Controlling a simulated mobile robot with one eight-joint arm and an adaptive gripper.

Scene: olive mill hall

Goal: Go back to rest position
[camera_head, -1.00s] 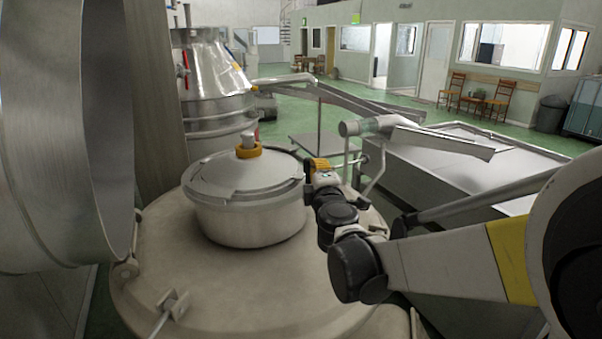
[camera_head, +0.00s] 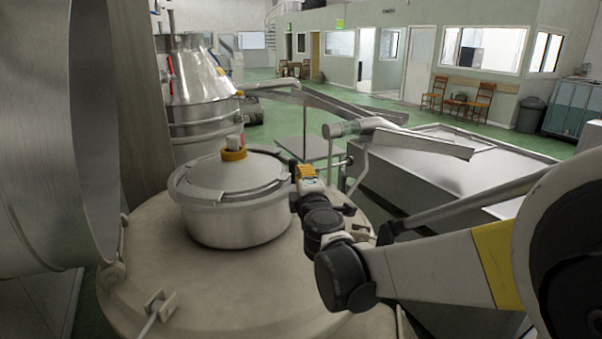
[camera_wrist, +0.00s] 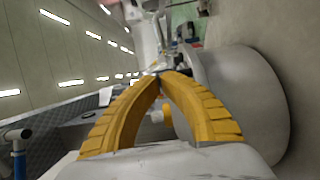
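The task names no object. My gripper (camera_head: 306,172) has yellow fingers and is just right of a lidded metal pot (camera_head: 240,222) in the head view. I cannot tell whether it touches the pot. In the wrist view my gripper (camera_wrist: 161,76) shows two ribbed yellow fingers, bowed outward and meeting at their tips. They look shut, with nothing visibly held between the tips. The rounded pale pot wall (camera_wrist: 250,105) stands close on the right of the fingers there.
The pot stands on a broad domed vessel top (camera_head: 250,285). A large steel drum (camera_head: 50,150) is close on the left, with a conical steel vessel (camera_head: 200,85) behind. A pipe spout (camera_head: 345,128) and a long metal trough (camera_head: 440,175) lie to the right. Green floor beyond is open.

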